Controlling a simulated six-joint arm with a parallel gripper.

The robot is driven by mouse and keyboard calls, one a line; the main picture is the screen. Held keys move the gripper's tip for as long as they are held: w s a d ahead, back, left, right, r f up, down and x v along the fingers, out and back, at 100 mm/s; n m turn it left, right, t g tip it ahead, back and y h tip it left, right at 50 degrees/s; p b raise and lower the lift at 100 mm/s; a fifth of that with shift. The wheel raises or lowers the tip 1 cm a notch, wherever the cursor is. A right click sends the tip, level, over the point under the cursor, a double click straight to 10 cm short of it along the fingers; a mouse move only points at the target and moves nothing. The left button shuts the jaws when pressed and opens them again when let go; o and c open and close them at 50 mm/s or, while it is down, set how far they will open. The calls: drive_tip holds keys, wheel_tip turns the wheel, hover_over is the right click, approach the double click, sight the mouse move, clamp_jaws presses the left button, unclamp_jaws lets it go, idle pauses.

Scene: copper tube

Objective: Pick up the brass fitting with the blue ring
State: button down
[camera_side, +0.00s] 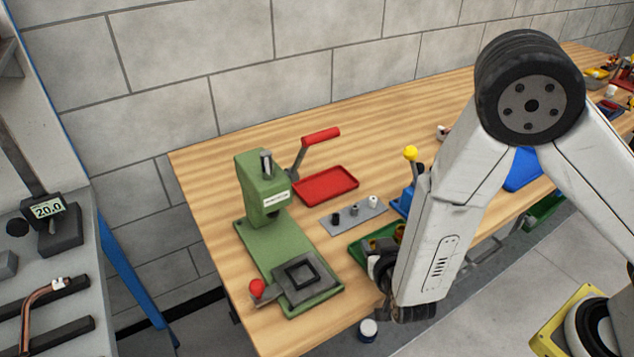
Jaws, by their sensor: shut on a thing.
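My gripper (376,268) is at the lower end of my arm, low over the front edge of the bench beside a green tray (362,252). My wrist and arm link hide most of it. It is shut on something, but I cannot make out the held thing. I cannot pick out the brass fitting with the blue ring.
A green press (262,190) with a red handle stands on the wooden bench (210,185), left of my gripper. A red tray (326,185) and a grey plate with small pegs (350,218) lie behind. A small white-topped jar (368,329) shows below the bench edge.

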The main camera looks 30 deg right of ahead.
drive_tip(key=shift+r, duration=0.15)
wheel_tip(320, 180, up, 10)
idle(0.8)
drive_tip(key=shift+a, duration=0.1)
idle(0.6)
